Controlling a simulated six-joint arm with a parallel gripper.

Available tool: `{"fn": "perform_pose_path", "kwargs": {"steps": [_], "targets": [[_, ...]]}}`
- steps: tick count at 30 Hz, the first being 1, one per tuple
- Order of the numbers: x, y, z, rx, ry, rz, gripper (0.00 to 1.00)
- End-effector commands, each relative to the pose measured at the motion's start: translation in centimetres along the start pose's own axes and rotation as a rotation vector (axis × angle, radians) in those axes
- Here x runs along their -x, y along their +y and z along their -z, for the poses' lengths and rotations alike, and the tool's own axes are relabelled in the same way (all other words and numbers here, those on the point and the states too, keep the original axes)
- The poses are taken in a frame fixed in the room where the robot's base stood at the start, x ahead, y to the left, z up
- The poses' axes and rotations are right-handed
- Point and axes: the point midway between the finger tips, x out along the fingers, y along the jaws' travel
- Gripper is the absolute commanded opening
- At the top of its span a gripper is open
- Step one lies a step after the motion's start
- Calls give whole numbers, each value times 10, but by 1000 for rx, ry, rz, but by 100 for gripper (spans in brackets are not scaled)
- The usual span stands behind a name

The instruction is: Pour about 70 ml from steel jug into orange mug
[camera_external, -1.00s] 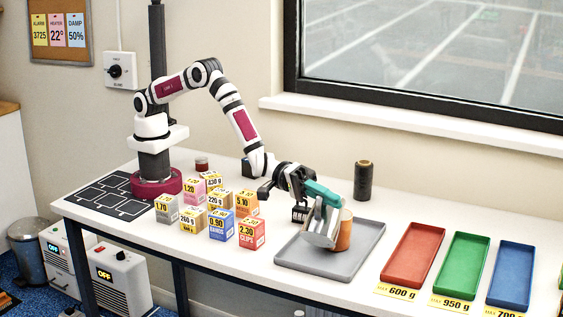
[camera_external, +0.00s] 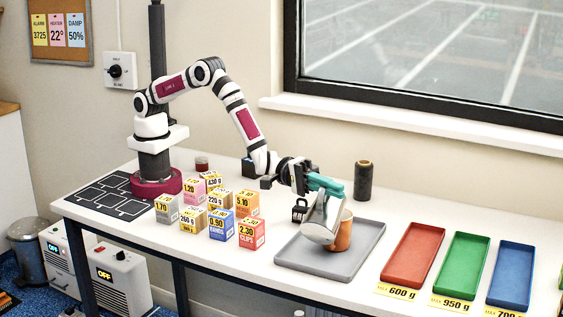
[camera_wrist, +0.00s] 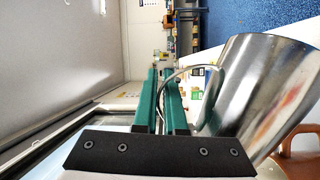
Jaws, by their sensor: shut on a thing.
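The steel jug (camera_external: 323,216) is held by its handle, tilted, in front of and partly over the orange mug (camera_external: 342,236). My gripper (camera_external: 335,187) has teal fingers and is shut on the jug's handle, above the grey tray. In the wrist view the fingers (camera_wrist: 164,85) close on the thin handle, with the shiny jug body (camera_wrist: 255,95) to the right. Part of the orange mug (camera_wrist: 297,150) shows at the lower right, behind the jug. The mug stands upright on the grey tray (camera_external: 300,264). The liquid and the mug's contents cannot be seen.
Several price-marked cartons (camera_external: 222,222) stand left of the tray. A dark spool (camera_external: 363,181) stands behind it. Red (camera_external: 413,255), green (camera_external: 461,262) and blue (camera_external: 511,275) trays lie to the right. A small black object (camera_external: 299,209) sits behind the jug.

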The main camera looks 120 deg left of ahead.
Motion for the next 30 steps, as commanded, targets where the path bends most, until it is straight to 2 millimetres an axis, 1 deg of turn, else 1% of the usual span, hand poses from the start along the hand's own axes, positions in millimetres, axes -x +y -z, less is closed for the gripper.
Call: {"fn": "perform_pose_path", "kwargs": {"steps": [11, 30], "targets": [[2, 6, 7, 62, 5, -26, 0], [3, 7, 9, 84, 8, -34, 0]]}}
